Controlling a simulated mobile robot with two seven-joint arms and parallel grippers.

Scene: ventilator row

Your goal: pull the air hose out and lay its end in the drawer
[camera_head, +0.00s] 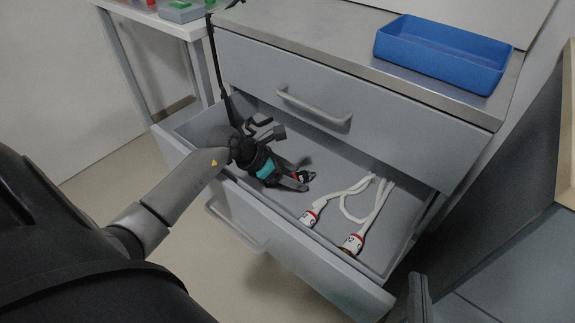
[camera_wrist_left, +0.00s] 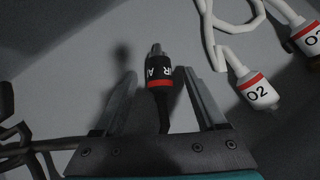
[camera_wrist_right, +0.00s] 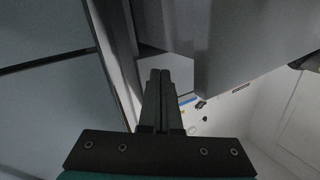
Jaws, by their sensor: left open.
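The air hose's end (camera_wrist_left: 158,72), a black connector with a red band and white lettering, lies in the open drawer (camera_head: 370,282). It shows as a small red and black piece (camera_head: 299,175) in the head view. My left gripper (camera_head: 303,182) is low inside the drawer, open, with one finger on each side of the connector; I see gaps on both sides. The black hose (camera_head: 216,62) hangs down from the upper left into the drawer, and dark loops show beside the wrist. My right gripper (camera_wrist_right: 160,72) has its fingers together, with nothing seen between them.
Two white hoses with red-banded O2 connectors (camera_head: 309,218) (camera_head: 352,243) lie in the drawer's right part. A closed drawer (camera_head: 350,105) with a handle is above. A blue tray (camera_head: 440,50) stands on the cabinet top. A white table (camera_head: 165,22) stands at upper left.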

